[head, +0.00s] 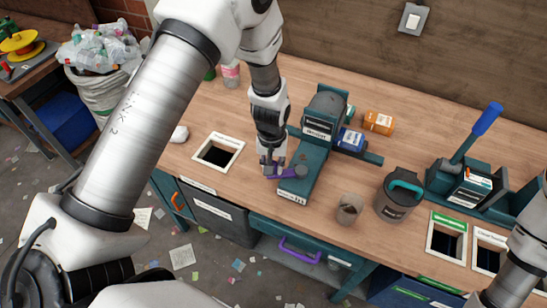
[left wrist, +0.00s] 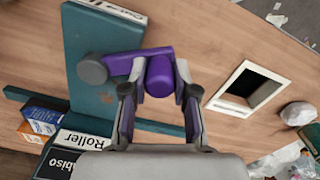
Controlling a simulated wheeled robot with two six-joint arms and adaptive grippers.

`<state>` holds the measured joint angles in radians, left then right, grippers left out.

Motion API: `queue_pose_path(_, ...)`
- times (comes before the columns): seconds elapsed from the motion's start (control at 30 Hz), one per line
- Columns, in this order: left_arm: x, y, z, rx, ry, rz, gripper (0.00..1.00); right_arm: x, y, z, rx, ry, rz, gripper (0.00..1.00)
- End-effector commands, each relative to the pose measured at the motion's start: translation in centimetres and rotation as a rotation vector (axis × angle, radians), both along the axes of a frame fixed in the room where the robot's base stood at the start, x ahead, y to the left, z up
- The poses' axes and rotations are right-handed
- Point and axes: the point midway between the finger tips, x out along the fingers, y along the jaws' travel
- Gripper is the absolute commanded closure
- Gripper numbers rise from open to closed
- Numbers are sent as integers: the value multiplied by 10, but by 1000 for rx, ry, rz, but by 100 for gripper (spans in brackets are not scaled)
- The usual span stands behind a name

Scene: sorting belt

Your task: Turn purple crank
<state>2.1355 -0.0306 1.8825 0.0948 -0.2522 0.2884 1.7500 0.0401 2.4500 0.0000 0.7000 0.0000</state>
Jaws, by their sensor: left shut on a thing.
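The purple crank (left wrist: 125,63) is mounted by a grey hub (left wrist: 92,70) on a teal machine base (left wrist: 80,22). In the head view, the crank (head: 285,175) sticks out to the left of the base, with its hub at its right end. My left gripper (head: 272,168) reaches down onto the crank's outer end. In the left wrist view, the gripper's fingers (left wrist: 158,92) are on either side of the purple handle knob (left wrist: 159,75) and shut on it. My right gripper is out of view; only part of my right arm shows at the lower right.
A white-framed square hole (head: 218,151) lies left of the crank. Orange (head: 379,122) and blue (head: 351,139) boxes stand behind the base. A brown cup (head: 348,208) and a dark canister (head: 397,195) stand to the right. A teal lever press (head: 470,165) is farther right.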

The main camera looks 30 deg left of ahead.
Motion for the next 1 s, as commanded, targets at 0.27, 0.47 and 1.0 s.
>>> queue_pose_path(0.27,-14,-7,-3,1,9,157,100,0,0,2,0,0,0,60)
queue_pose_path(0.47,-17,-9,-3,1,9,209,100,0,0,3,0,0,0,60)
queue_pose_path(1.0,-16,-10,-2,0,4,221,46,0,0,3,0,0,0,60)
